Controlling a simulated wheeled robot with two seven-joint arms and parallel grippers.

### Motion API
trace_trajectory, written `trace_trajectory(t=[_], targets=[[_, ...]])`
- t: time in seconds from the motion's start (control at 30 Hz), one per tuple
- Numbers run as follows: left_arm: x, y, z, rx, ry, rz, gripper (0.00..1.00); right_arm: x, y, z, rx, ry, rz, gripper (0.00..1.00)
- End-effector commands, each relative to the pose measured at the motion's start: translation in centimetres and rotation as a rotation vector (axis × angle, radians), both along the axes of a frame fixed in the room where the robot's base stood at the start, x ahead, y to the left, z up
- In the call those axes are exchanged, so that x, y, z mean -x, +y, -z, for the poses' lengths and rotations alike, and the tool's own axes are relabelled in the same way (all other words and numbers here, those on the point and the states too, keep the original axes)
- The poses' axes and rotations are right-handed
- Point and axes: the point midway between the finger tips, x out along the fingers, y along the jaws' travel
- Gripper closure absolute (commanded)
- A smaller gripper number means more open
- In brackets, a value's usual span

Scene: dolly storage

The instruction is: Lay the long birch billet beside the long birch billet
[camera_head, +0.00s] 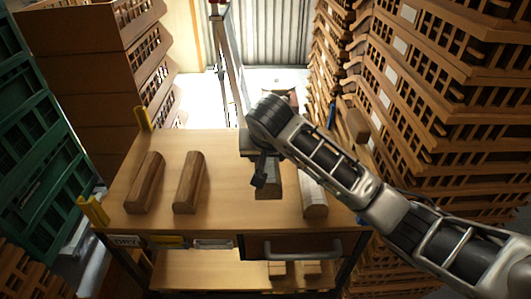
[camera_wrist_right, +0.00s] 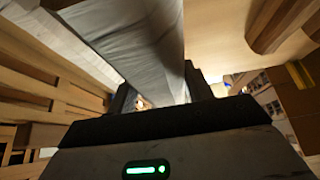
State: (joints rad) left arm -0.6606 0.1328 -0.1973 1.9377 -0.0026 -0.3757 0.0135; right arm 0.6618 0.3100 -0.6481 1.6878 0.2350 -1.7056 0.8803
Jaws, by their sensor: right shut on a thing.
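A pale, greyish birch billet (camera_head: 268,184) is in my right gripper (camera_head: 261,168), over the middle of the bench. In the right wrist view the jaws (camera_wrist_right: 160,95) close on both sides of this billet (camera_wrist_right: 145,38), which runs away from the gripper. I cannot tell whether it touches the bench top. Another pale long billet (camera_head: 314,196) lies on the bench to its right, roughly parallel and with a gap between them. My forearm hides part of that billet. My left gripper is not in view.
Two darker brown billets (camera_head: 145,182) (camera_head: 188,182) lie on the left of the bench (camera_head: 225,212). Yellow corner posts (camera_head: 93,211) stand at its left edge. Short blocks (camera_head: 277,268) sit on the shelf below. Stacked brown crates (camera_head: 430,110) crowd the right side; green crates (camera_head: 35,140) stand left.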

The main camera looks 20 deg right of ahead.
Motion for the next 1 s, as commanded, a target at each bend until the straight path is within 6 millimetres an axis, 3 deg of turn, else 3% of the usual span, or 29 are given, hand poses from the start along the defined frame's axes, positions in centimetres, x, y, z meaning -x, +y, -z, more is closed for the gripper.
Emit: trace_trajectory(t=[0.5, 1.0], targets=[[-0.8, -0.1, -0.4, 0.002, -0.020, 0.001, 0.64, -0.1, 0.3, 0.3, 0.002, -0.002, 0.005, 0.84], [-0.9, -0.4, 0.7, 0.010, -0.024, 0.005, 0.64, -0.2, 0.3, 5.3, 0.002, -0.003, 0.006, 0.84]])
